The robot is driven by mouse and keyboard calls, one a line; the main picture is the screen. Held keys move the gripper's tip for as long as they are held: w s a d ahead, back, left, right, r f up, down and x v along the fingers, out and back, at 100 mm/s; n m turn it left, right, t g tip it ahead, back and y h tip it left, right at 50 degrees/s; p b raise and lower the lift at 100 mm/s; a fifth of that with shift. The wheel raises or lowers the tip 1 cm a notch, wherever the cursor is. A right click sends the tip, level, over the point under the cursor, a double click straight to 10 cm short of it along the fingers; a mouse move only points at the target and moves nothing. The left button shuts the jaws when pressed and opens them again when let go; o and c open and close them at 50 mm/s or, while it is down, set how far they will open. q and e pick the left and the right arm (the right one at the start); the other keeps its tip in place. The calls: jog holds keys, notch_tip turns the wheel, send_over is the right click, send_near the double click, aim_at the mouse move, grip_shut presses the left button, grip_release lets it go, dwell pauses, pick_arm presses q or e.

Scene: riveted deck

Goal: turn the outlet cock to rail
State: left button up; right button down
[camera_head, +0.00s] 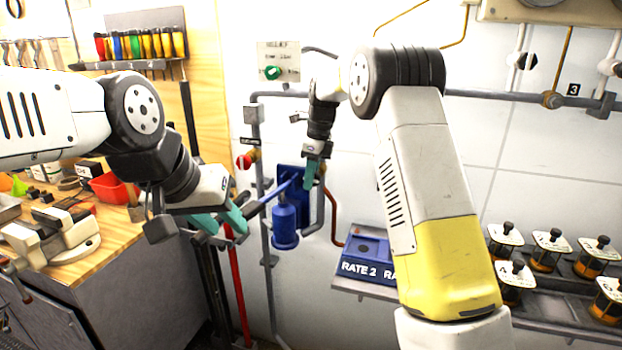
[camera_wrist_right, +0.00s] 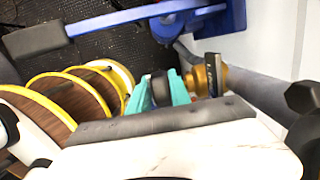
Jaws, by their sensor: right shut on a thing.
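The outlet cock shows in the right wrist view as a brass body (camera_wrist_right: 205,78) on a grey pipe, with a dark handle (camera_wrist_right: 160,88). My right gripper (camera_wrist_right: 163,94) has its teal fingers on either side of that handle, shut on it. In the head view my right gripper (camera_head: 313,172) points down beside the blue pump (camera_head: 285,220), and the cock is hidden there. A rail marking cannot be made out. My left gripper (camera_head: 222,220) has its teal fingers spread, close to the grey end of the pump's blue lever (camera_head: 270,197); it appears empty.
A red-handled valve (camera_head: 246,161) sits on the wall pipe left of the pump. A sign with a green lamp (camera_head: 272,72) hangs above. A blue rate box (camera_head: 362,262) and several lidded jars (camera_head: 548,250) stand on shelves at right. A workbench (camera_head: 112,235) is at left.

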jog(key=shift+h, duration=0.8)
jog(key=shift+f+g, duration=0.1)
jog(key=shift+g, duration=0.2)
jog(key=c, duration=1.2)
grip_release()
notch_tip(320, 180, up, 8)
jog(key=shift+f, duration=0.25)
jog(key=shift+r, duration=0.15)
